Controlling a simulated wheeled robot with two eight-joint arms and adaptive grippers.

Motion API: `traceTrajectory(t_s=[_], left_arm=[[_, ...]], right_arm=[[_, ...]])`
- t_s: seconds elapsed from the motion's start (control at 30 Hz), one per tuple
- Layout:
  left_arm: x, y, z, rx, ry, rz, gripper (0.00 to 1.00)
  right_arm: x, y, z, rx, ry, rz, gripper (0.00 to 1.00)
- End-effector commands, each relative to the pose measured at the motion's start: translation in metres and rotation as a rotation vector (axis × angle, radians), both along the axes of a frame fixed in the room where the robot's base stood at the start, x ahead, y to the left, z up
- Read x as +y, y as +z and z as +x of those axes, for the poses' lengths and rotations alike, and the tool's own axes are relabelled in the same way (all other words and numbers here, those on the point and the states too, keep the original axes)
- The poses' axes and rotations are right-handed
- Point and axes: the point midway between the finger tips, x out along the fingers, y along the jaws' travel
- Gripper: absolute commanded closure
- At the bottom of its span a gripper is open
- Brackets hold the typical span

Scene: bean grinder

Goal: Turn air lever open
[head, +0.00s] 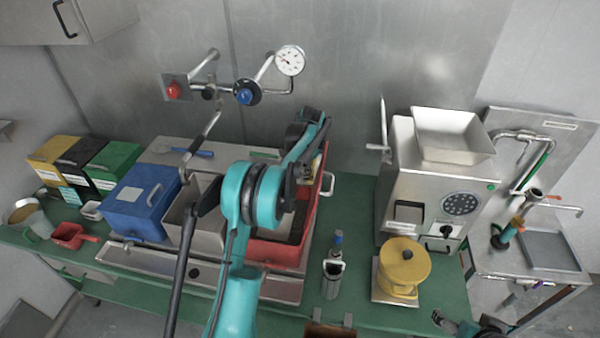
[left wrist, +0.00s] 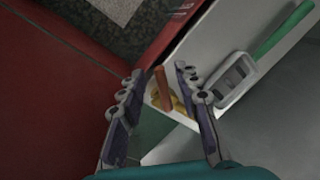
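I cannot tell for sure which part is the air lever. Pipework on the back wall carries a red knob (head: 174,90), a blue knob (head: 244,96) and a round gauge (head: 290,61). My left gripper (left wrist: 158,72) is open and points down beside the red bin (left wrist: 45,90); in the head view the arm mostly hides its fingers. A small orange and yellow piece (left wrist: 163,90) shows between the fingertips in the left wrist view; contact cannot be told. My right gripper (head: 443,320) shows only partly at the lower right edge.
A blue bin (head: 140,197) and a grey bin stand left of my arm. The grinder (head: 400,185) with its hopper stands right, a yellow container (head: 404,262) before it. A green-handled brush (left wrist: 245,75) lies near my left gripper. Green bench top shows between bin and grinder.

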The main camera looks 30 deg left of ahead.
Motion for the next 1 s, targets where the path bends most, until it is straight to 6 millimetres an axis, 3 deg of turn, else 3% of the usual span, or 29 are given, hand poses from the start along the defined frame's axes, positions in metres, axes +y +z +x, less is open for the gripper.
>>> traceTrajectory(t_s=[0.17,0.27,0.7,1.0], left_arm=[[-0.001,0.004,0.000,0.000,0.000,0.000,0.68],[-0.003,0.015,-0.001,0.000,-0.001,0.000,0.68],[-0.019,0.101,-0.007,0.000,-0.001,0.000,0.68],[-0.022,0.118,-0.008,0.000,0.000,0.000,0.68]], right_arm=[[0.000,0.000,0.000,0.000,0.000,0.000,0.18],[0.000,0.000,0.000,0.000,0.000,0.000,0.18],[0.000,0.000,0.000,0.000,0.000,0.000,0.18],[0.000,0.000,0.000,0.000,0.000,0.000,0.18]])
